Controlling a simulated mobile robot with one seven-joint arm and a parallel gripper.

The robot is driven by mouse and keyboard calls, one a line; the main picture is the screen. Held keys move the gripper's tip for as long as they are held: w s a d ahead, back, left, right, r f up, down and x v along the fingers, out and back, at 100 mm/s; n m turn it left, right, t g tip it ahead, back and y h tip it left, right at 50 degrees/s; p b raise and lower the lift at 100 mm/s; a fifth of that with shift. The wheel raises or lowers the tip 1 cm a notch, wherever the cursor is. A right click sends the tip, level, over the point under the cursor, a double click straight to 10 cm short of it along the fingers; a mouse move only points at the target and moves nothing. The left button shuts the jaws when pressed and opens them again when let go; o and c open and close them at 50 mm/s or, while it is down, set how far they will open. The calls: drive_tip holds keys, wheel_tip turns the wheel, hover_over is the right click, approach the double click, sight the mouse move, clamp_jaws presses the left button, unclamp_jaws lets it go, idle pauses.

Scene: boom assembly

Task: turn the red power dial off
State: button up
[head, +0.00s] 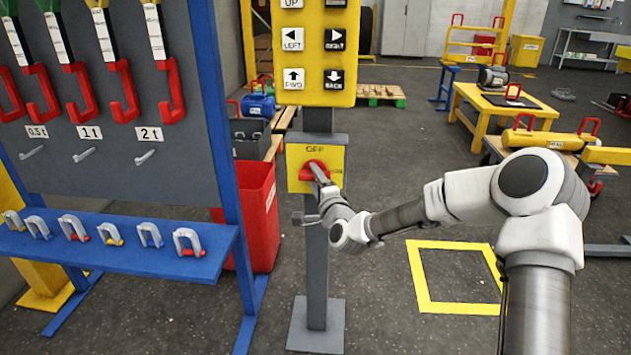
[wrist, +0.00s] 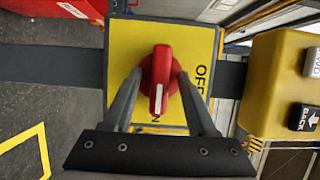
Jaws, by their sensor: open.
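The red power dial (head: 313,168) sits on a yellow plate (head: 334,156) on the grey post. In the wrist view the dial (wrist: 162,66) carries a white pointer mark that points down, toward a partly hidden label ending in N. The OFF label is to its right on the yellow plate (wrist: 205,45). My gripper (head: 318,178) is at the dial. In the wrist view its fingers (wrist: 160,78) are open, one on each side of the dial's grip. I cannot tell whether either finger touches it.
A yellow button panel (head: 315,55) is mounted just above the dial. A red bin (head: 262,215) and a blue rack with shackles (head: 110,235) stand to the left. A yellow floor square (head: 430,307) lies on clear floor at the right.

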clamp_jaws()
